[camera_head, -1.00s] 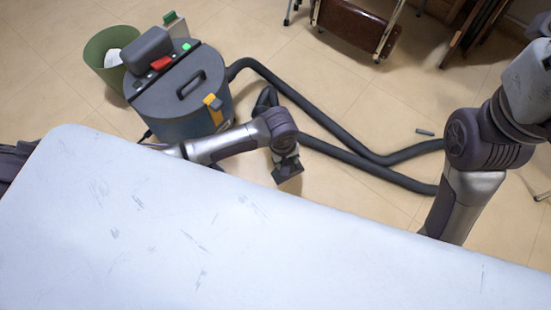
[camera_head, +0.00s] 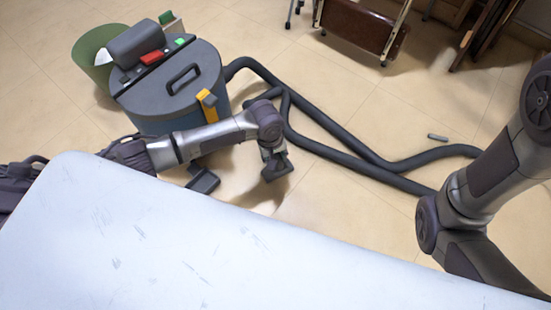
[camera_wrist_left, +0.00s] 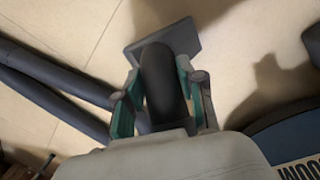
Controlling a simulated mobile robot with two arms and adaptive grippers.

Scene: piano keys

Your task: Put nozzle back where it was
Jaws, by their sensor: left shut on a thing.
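My left gripper (camera_head: 270,148) is shut on the dark nozzle (camera_head: 277,168) and holds it over the floor beyond the white table. In the left wrist view, the gripper's teal-padded fingers (camera_wrist_left: 155,98) stand on either side of the nozzle's rounded dark neck (camera_wrist_left: 160,80), with its flat head (camera_wrist_left: 182,40) beyond them. The vacuum cleaner (camera_head: 160,95) stands left of the gripper, with a handle on its dark lid and a yellow part (camera_head: 207,104) on its side. My right arm is at the right, its gripper out of the picture.
A dark hose (camera_head: 330,115) runs from the vacuum across the floor to the right. A dark flat piece (camera_head: 203,180) shows by the table edge. A green bin (camera_head: 92,55) stands behind the vacuum. The white table (camera_head: 160,240) is bare.

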